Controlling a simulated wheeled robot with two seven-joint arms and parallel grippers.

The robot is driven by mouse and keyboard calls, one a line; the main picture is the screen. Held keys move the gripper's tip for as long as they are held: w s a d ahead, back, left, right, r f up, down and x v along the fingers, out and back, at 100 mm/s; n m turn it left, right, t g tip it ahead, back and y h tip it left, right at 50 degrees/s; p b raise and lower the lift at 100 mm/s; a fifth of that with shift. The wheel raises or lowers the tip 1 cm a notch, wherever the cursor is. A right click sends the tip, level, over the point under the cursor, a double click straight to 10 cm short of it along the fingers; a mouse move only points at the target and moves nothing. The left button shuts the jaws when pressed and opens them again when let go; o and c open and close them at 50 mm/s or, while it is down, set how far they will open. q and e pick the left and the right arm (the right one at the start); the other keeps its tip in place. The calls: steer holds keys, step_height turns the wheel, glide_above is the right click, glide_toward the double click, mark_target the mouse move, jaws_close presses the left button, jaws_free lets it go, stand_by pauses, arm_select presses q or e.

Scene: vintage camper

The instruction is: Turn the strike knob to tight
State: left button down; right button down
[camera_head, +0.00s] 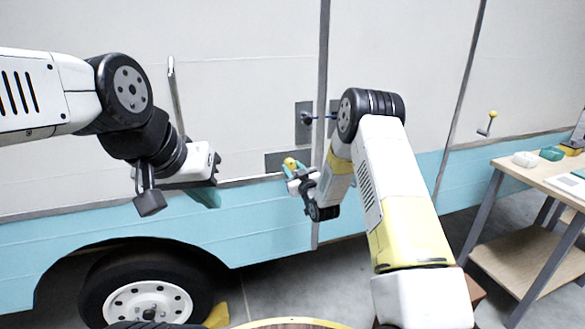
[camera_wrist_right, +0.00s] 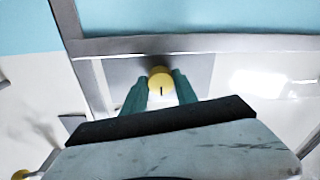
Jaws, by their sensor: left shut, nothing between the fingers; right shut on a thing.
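The strike knob (camera_head: 290,162) is a small yellow round knob in front of a grey plate (camera_head: 272,161) on the camper's side, by the door seam. In the right wrist view the knob (camera_wrist_right: 161,76) shows a dark line on its face, pointing roughly up and down in the picture. My right gripper (camera_head: 294,170) is shut on the knob, with its green fingers (camera_wrist_right: 158,92) on either side of it. My left gripper (camera_head: 209,196) is shut and empty, in front of the camper, to the left of the knob. No tight marking is legible.
A tall metal grab handle (camera_head: 175,95) is on the panel near my left arm. Dark latch plates (camera_head: 303,123) sit above the knob at the seam. A crank with a yellow end (camera_head: 493,115) is farther right. A workbench (camera_head: 540,180) stands at the right, and a wheel (camera_head: 145,300) is below.

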steer(key=shift+f, duration=0.1)
stand_by(0.3)
steer(key=c, duration=0.9)
jaws_free()
steer(key=shift+c, duration=0.2)
steer(key=shift+s, duration=0.1)
steer(key=v, duration=0.7)
steer(key=shift+s+d, duration=0.2)
steer(key=shift+s, duration=0.15)
